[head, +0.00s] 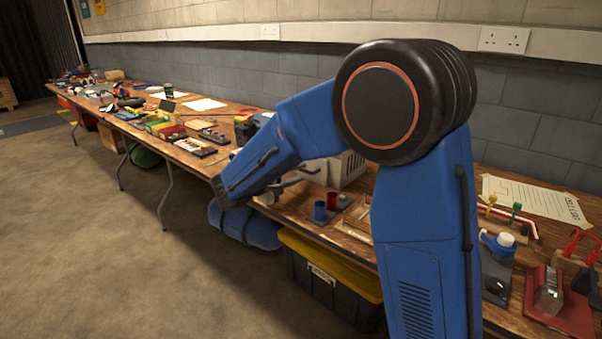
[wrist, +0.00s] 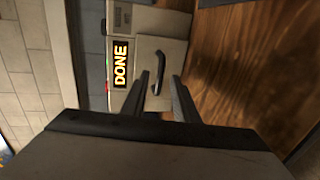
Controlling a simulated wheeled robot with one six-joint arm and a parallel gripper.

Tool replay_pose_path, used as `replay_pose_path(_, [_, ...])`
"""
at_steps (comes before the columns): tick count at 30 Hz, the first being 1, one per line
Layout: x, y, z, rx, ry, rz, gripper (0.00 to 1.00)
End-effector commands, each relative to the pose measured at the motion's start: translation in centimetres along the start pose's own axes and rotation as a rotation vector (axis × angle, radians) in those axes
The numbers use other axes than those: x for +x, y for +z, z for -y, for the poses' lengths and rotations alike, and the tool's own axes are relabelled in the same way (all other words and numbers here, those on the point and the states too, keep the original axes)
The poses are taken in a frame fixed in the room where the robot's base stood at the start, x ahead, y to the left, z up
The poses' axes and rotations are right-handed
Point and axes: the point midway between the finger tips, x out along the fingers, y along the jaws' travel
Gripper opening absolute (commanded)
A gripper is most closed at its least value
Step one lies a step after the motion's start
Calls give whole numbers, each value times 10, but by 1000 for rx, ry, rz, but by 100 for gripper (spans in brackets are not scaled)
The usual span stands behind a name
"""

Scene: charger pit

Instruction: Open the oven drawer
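The oven (wrist: 176,22) is a beige box with a drawer front, seen turned on its side in the wrist view. A dark curved handle (wrist: 160,66) stands out from the drawer front (wrist: 178,50). Beside it a lit sign (wrist: 121,63) reads "DONE". My gripper (wrist: 160,78) is open, its two dark fingers pointing at the front with the handle between or just beyond their tips; I cannot tell if they touch. In the head view, a beige vented box (head: 346,171), likely the oven, stands behind my arm, and my gripper (head: 285,188) is partly hidden.
The wooden workbench (head: 222,150) runs along the wall, crowded with tools and parts. A red cup (head: 332,200) and a blue cup (head: 320,210) stand near my gripper. A black bin with a yellow lid (head: 325,285) sits below. The floor at left is clear.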

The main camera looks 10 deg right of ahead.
Motion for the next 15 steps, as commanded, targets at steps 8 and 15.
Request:
replay_pose_path(8, [20, 0, 0, 0, 0, 1, 27])
replay_pose_path(15, [21, 0, 0, 0, 0, -1, 27])
